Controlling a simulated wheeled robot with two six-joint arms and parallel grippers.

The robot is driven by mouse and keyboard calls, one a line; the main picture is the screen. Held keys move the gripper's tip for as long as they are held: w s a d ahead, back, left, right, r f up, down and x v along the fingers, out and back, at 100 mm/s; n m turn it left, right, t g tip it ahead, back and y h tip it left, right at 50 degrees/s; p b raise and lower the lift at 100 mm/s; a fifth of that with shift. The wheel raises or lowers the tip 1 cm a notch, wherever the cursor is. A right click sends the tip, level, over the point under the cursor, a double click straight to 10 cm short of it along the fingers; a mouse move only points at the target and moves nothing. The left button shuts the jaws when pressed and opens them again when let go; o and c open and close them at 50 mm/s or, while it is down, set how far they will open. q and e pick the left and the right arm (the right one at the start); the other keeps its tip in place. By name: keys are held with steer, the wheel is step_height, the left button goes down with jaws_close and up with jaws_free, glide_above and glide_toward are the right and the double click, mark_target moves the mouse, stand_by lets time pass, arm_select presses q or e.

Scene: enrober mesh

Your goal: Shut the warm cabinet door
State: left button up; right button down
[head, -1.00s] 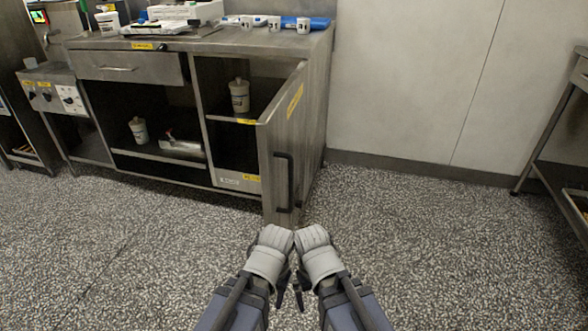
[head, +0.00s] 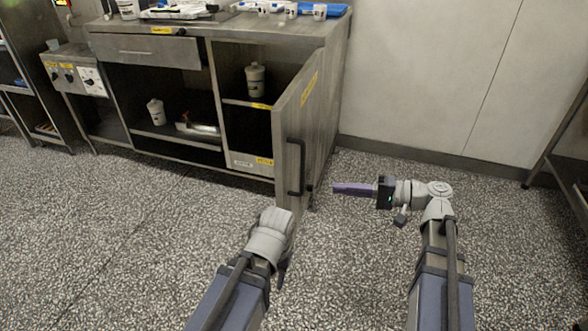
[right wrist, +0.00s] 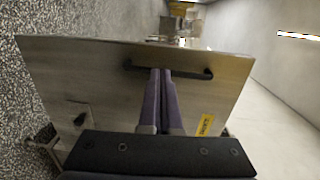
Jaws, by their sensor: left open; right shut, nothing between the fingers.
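The warm cabinet door (head: 312,110) stands open, swung out from the right compartment of the steel cabinet, with its free edge towards me. Its black bar handle (head: 299,168) is on the outer face, low near the free edge. My right gripper (head: 336,188) is shut and empty, just right of the handle with its fingers pointing left at the door. In the right wrist view the door panel (right wrist: 85,85) fills the middle and the finger tips overlap the handle (right wrist: 195,75); contact is unclear. My left gripper (head: 282,272) is low in front of the door, its fingers mostly hidden.
The cabinet worktop (head: 235,27) carries cups and trays. A white jar (head: 256,80) stands on the shelf inside the right compartment, and another jar (head: 156,112) in the left one. A rack stands at the far right. Speckled floor (head: 370,270) between is clear.

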mark_target(285, 168)
steer(key=shift+t+y, duration=0.5)
steer(key=x, duration=0.4)
steer(key=r+x, duration=0.1)
steer(key=x, duration=0.3)
steer(key=w+r+x, duration=0.1)
steer(key=x, duration=0.3)
steer(key=shift+r, duration=0.15)
steer(key=shift+w+a, duration=0.1)
